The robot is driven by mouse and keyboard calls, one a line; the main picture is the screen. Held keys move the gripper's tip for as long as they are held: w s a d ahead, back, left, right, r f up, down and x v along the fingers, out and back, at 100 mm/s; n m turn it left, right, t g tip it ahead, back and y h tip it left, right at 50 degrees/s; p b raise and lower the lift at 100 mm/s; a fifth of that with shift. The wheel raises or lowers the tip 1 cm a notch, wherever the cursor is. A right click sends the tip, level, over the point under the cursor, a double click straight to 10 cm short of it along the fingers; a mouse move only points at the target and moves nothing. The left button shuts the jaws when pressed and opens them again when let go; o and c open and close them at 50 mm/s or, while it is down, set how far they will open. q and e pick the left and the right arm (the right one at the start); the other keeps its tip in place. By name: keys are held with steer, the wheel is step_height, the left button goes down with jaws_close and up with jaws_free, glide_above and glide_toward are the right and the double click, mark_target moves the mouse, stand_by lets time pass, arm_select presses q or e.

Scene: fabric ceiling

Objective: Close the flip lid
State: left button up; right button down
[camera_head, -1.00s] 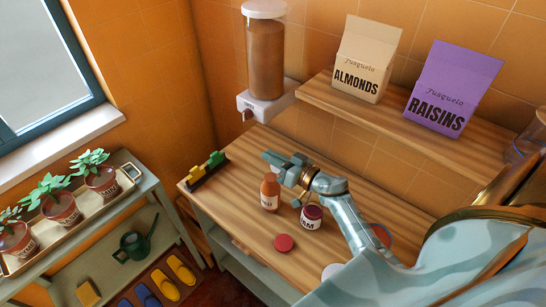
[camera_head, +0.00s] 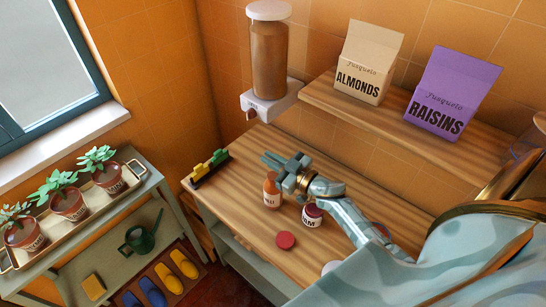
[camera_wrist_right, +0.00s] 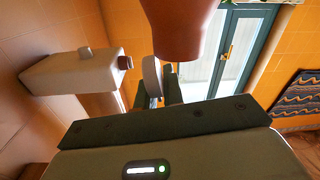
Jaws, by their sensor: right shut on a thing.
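A small orange bottle (camera_head: 271,192) stands on the wooden counter (camera_head: 235,195). My right gripper (camera_head: 272,160) is beside and behind its top in the head view, fingers pointing left. In the right wrist view, my right gripper (camera_wrist_right: 158,92) is shut on a pale round lid (camera_wrist_right: 152,76) between its fingers. A large orange-brown body (camera_wrist_right: 181,28), seemingly the bottle, is close beside the lid at the top of that view. The hinge and the lid's angle cannot be made out. My left gripper is out of view.
A jam jar (camera_head: 312,215) and a red disc (camera_head: 286,240) are near the bottle. A dispenser (camera_head: 268,60) hangs behind. A shelf (camera_head: 385,125) carries boxes of almonds (camera_head: 369,62) and raisins (camera_head: 452,92). Yellow and green clips (camera_head: 208,166) lie left; counter between is clear.

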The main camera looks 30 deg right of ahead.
steer(key=shift+a+n, duration=0.2)
steer(key=shift+n, duration=0.2)
steer(key=c, duration=1.5)
jaws_free()
steer(key=shift+s, duration=0.1)
steer(key=b+v, duration=0.1)
steer(key=v, duration=1.5)
steer(key=shift+s+f, duration=0.1)
steer(key=shift+s, duration=0.05)
